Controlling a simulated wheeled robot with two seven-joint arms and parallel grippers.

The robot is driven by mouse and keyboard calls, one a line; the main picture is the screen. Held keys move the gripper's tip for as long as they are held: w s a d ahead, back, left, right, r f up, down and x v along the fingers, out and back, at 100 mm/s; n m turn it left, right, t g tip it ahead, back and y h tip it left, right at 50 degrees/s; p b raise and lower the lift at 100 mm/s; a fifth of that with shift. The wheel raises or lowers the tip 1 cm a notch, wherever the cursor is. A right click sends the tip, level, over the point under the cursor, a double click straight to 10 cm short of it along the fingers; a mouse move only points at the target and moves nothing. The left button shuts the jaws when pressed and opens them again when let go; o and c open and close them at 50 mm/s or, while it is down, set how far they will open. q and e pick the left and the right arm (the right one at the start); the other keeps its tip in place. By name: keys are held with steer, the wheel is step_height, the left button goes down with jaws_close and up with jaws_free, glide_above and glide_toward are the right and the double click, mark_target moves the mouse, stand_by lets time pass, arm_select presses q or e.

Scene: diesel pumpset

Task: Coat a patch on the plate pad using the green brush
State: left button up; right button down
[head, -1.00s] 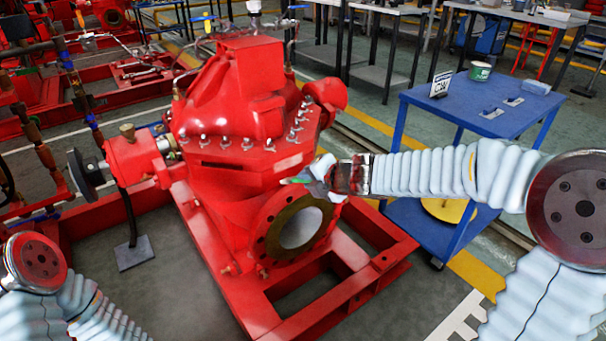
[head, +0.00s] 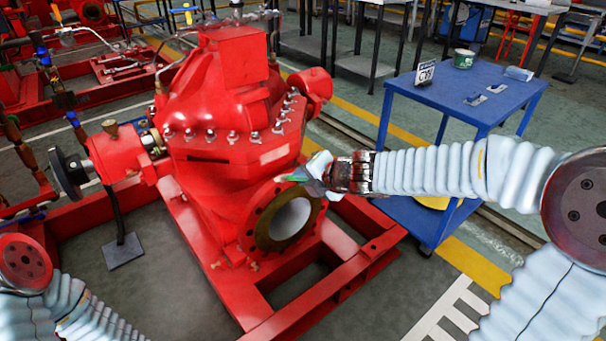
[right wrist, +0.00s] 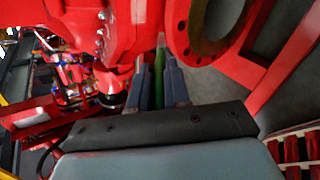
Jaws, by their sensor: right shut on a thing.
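My right gripper (head: 318,176) is shut on the green brush (head: 298,176), just above and right of the round flange on the red pump in the head view. In the right wrist view the brush's green handle (right wrist: 159,70) lies between the two fingers (right wrist: 158,85) of the same gripper. The brush tip is small and partly hidden, and I cannot tell whether it touches anything. I cannot tell for sure which surface is the plate pad; small plates (head: 475,100) lie on the blue table. My left gripper is out of view; only my left arm shows.
The red pump (head: 235,110) on its red frame (head: 355,265) fills the middle, with its open flange (head: 262,232) facing me. The blue table (head: 425,92) stands at right with a green-and-white tub (head: 463,58) and a sign (head: 425,73).

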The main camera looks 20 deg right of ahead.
mark_target(287, 175)
stand_by(0.5)
steer(key=w, duration=0.1)
steer(key=w+a, duration=0.1)
steer(key=w, duration=0.2)
steer(key=shift+w+a, duration=0.35)
steer(key=shift+w+a+p, duration=0.2)
steer(key=shift+w, duration=0.35)
steer(key=shift+w+a+p, duration=0.15)
steer(key=shift+w+a, duration=0.05)
steer(key=shift+w, duration=0.3)
steer(key=shift+w+a, duration=0.25)
steer(key=shift+w, duration=0.55)
steer(key=shift+d+p, duration=0.1)
steer(key=shift+p, duration=0.2)
